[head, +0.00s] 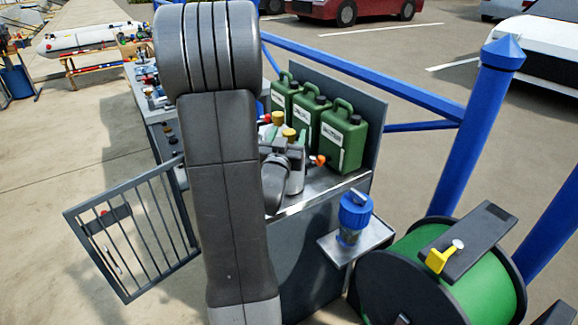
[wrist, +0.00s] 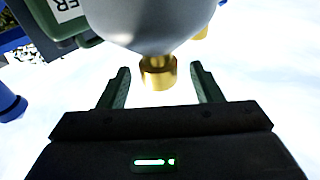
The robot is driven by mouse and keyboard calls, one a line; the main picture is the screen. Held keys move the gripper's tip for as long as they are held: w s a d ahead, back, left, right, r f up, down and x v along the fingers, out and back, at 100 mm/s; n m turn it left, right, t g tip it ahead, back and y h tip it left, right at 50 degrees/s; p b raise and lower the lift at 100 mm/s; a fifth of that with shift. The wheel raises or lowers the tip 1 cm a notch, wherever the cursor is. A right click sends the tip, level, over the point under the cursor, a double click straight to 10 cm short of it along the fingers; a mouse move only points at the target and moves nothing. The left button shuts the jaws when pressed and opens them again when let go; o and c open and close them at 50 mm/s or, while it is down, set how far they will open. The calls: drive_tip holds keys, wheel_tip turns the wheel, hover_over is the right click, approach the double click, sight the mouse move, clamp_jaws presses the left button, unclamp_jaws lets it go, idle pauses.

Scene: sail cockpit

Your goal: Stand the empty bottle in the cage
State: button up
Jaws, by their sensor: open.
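A pale grey bottle (wrist: 150,22) with a brass neck fitting (wrist: 158,73) fills the top of the wrist view. My gripper (wrist: 161,88) is open, with one finger on each side of the fitting and visible gaps to both. In the head view, grey bottles with yellow tops (head: 290,135) stand on the metal shelf beside my wrist, partly hidden by my arm. No label telling which bottle is empty is readable. A barred cage door (head: 130,230) hangs open at the left; the cage's inside is hidden behind my arm.
Several green jerrycans (head: 342,136) stand at the back of the shelf. A blue-topped canister (head: 354,212) sits on a small side tray (head: 375,238). A green hose reel (head: 490,285) and blue rails (head: 480,130) are at the right. Open paving (head: 60,175) lies left.

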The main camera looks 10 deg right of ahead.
drive_tip(key=shift+x, duration=1.6)
clamp_jaws()
